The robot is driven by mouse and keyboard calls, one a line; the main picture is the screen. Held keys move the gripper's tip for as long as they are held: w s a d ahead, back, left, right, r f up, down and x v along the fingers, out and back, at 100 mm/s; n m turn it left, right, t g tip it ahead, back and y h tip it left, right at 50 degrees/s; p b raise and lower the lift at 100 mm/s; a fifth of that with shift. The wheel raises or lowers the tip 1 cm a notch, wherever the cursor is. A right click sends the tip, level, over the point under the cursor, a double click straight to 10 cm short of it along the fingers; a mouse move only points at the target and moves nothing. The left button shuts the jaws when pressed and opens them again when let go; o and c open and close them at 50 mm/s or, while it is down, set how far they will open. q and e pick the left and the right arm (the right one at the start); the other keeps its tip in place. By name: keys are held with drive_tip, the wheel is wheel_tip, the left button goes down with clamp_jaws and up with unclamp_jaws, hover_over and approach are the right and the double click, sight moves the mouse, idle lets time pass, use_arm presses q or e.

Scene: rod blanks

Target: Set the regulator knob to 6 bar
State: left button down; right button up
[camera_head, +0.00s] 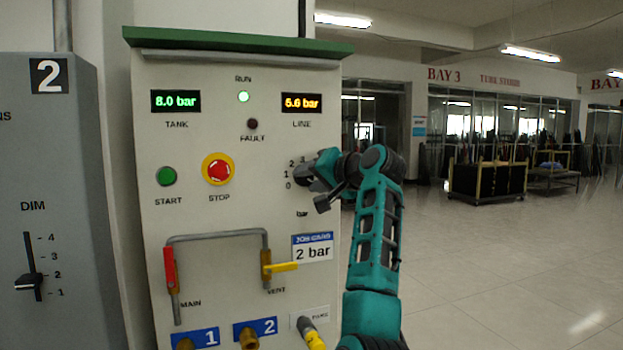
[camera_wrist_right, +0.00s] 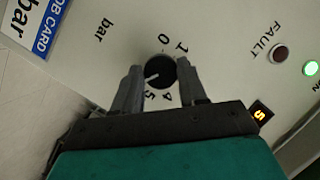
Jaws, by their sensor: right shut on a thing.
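The black regulator knob (camera_wrist_right: 160,72) sits between the two fingers of my right gripper (camera_wrist_right: 159,76) in the right wrist view, and the gripper is shut on it. The knob's white pointer aims left and slightly down in that view, toward a finger; the number there is hidden. Scale marks 0, 1, 4 and 5 show around it. In the head view my right gripper (camera_head: 308,174) covers the knob, with 0, 1 and 2 visible beside it. The LINE display (camera_head: 301,103) reads 5.6 bar. The TANK display (camera_head: 175,101) reads 8.0 bar. My left gripper is not in view.
The green START button (camera_head: 166,176) and red STOP button (camera_head: 218,170) are left of the gripper. Below are the red MAIN lever (camera_head: 169,268), yellow VENT lever (camera_head: 282,267) and a job card (camera_head: 313,248) reading 2 bar. The RUN lamp (camera_head: 243,97) is lit; the FAULT lamp (camera_head: 252,124) is dark.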

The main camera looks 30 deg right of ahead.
idle(0.4)
drive_tip(key=o, duration=1.1)
drive_tip(key=shift+c, duration=0.2)
drive_tip(key=shift+s, duration=0.1)
drive_tip(key=b+v, duration=0.2)
drive_tip(key=v, duration=1)
drive_tip(key=shift+s, duration=0.35)
drive_tip(key=shift+a+r, duration=0.1)
